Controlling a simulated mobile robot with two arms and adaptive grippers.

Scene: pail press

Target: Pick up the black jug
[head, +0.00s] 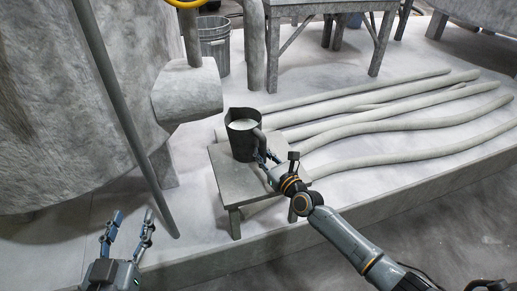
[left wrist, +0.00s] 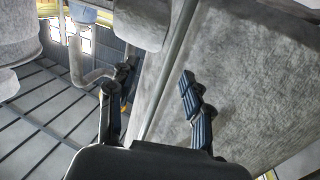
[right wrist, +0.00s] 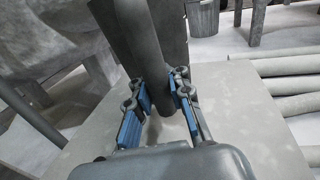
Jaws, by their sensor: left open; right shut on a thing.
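The black jug (head: 243,138) stands upright on a small grey stool (head: 226,184) and holds a whitish content. Its handle faces my right arm. My right gripper (head: 266,163) is at the handle, and the right wrist view shows its blue-padded fingers (right wrist: 166,102) on both sides of the handle (right wrist: 152,60), shut on it. The jug body (right wrist: 118,25) shows only in part there. My left gripper (head: 130,226) is open and empty at the lower left, well apart from the jug; its spread fingers also show in the left wrist view (left wrist: 155,95).
Several long grey pipes (head: 400,120) lie on the pale platform right of the stool. A large rough grey vessel (head: 60,110) and a slanting pole (head: 115,90) stand at left. A ribbed bin (head: 214,48) and a table (head: 375,40) stand behind.

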